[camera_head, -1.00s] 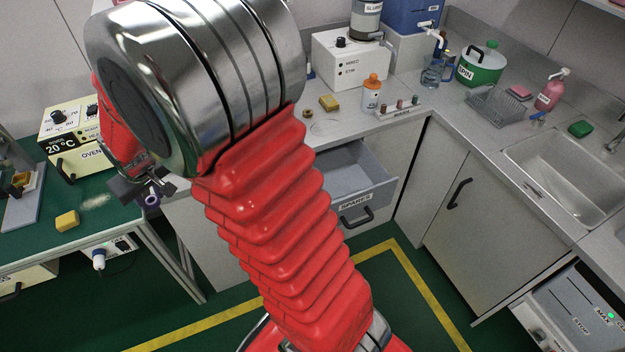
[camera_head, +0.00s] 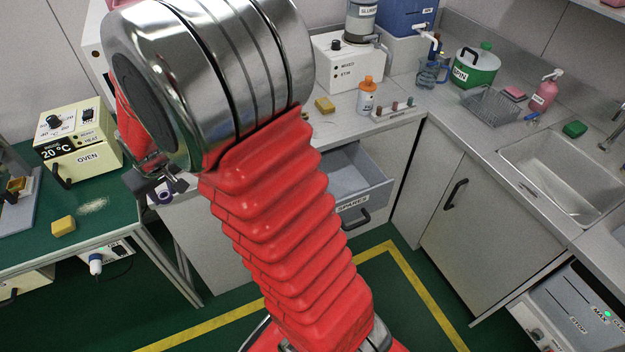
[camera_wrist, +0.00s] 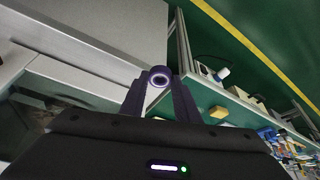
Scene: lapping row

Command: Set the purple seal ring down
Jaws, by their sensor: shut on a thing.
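The purple seal ring (camera_wrist: 160,76) is held between the fingertips of my gripper (camera_wrist: 160,88) in the wrist view. The gripper is shut on it, and the ring's round hole shows. In the head view the ring (camera_head: 165,196) shows small at the tip of my gripper (camera_head: 163,188), at the gap between the green bench and the grey counter. My arm hides part of the gripper there. I cannot tell how far the ring is above any surface.
The green bench (camera_head: 110,226) at left carries an oven (camera_head: 78,142) and a yellow block (camera_head: 63,226). An open drawer (camera_head: 352,182) marked SPARES juts out below the grey counter (camera_head: 340,127). The counter holds an orange-capped bottle (camera_head: 366,98) and a small rack (camera_head: 396,110).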

